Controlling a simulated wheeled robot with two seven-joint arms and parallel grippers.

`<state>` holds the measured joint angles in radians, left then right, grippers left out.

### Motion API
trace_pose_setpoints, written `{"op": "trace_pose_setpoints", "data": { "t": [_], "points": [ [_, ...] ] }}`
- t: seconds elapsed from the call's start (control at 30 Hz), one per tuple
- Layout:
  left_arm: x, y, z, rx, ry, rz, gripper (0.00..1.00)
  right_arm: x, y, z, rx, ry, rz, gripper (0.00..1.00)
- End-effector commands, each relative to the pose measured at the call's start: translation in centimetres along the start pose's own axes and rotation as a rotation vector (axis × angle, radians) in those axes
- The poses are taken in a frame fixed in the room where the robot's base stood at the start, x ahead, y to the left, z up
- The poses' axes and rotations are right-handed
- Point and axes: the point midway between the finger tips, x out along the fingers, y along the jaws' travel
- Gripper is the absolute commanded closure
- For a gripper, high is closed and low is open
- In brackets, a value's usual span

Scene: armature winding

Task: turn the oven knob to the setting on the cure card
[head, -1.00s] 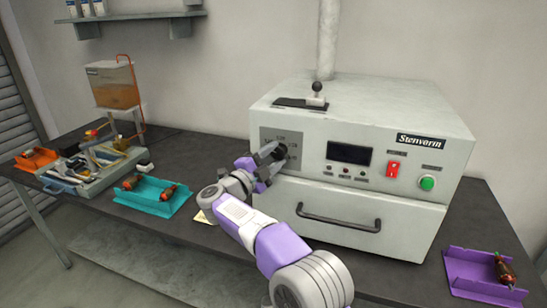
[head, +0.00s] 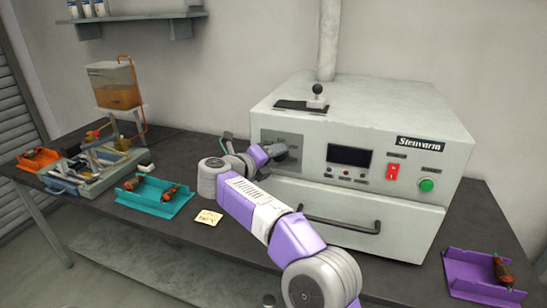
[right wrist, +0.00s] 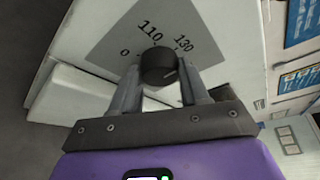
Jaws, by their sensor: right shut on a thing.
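The oven (head: 370,125) is a pale grey box with a dial plate (head: 282,139) at the left of its front. In the right wrist view, the black round knob (right wrist: 159,66) sits on the dial plate (right wrist: 118,46), marked 0, 110 and 130. My right gripper (head: 279,152) is at the dial in the head view, largely covering the knob. In the right wrist view its two fingers (right wrist: 160,88) are shut on the knob, one on each side.
The oven has a drawer handle (head: 340,224), a red switch (head: 392,171) and a green button (head: 427,185). A teal tray (head: 153,200) with parts, a purple tray (head: 470,270) and a winding fixture (head: 95,170) stand on the dark table.

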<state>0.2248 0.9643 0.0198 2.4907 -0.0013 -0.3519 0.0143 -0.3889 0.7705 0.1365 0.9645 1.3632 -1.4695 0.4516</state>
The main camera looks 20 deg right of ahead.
Motion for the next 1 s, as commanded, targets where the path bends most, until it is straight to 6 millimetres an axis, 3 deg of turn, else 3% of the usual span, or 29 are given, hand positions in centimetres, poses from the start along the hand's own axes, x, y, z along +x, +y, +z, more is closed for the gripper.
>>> {"op": "trace_pose_setpoints", "data": {
  "t": [1.0],
  "points": [
    [4.0,-1.5,-0.2,0.000,0.000,0.000,1.00,0.2,-0.5,-0.4,0.831,0.000,0.346,0.86]
  ]
}}
